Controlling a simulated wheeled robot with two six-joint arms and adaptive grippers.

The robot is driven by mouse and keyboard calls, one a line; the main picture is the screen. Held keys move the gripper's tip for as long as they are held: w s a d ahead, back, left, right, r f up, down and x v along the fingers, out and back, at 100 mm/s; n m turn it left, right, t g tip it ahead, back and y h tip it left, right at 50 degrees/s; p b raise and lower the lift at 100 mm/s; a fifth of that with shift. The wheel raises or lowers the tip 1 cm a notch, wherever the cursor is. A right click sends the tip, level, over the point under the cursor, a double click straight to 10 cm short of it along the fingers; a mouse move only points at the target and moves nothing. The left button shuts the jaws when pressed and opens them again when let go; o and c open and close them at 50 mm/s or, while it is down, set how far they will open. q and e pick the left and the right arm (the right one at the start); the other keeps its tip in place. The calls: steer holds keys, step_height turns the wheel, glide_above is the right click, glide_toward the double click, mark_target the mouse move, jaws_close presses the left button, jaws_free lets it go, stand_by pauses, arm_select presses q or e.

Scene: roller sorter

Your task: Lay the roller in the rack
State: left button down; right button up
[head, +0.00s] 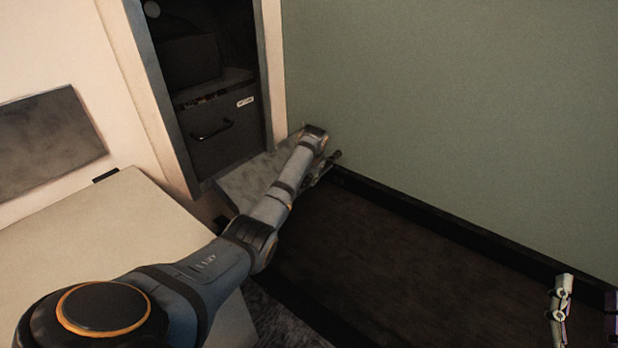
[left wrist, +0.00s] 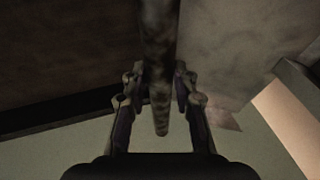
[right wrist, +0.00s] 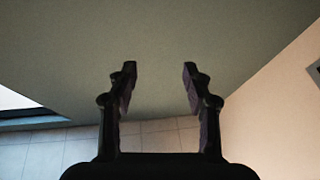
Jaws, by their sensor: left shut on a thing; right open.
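The roller (left wrist: 158,35) is a dark, mottled rod in the left wrist view, running from the top edge down between my fingers to a narrower end. My left gripper (left wrist: 160,92) is shut on it near that end. In the head view my left gripper (head: 325,168) is at the far end of the arm, by the wall, mostly hidden by the wrist; the roller cannot be made out there. My right gripper (head: 585,303) is at the lower right edge of the head view. In the right wrist view (right wrist: 158,85) it is open and empty. I cannot identify the rack.
A dark brown surface (head: 400,265) with a black edge runs along the green wall (head: 450,110). A grey mottled plate (head: 250,180) lies beside my left arm, below a dark cabinet (head: 222,135). A pale worktop (head: 110,235) is at the left.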

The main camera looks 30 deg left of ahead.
steer(key=shift+w+f+g+h, duration=0.2)
steer(key=shift+f+g, duration=0.5)
steer(key=shift+f, duration=0.7)
steer(key=shift+w+f+g+h, duration=0.1)
steer(key=shift+w+f+g, duration=0.1)
steer(key=shift+f+g, duration=0.85)
steer(key=shift+f+t, duration=0.3)
steer(key=shift+t, duration=0.05)
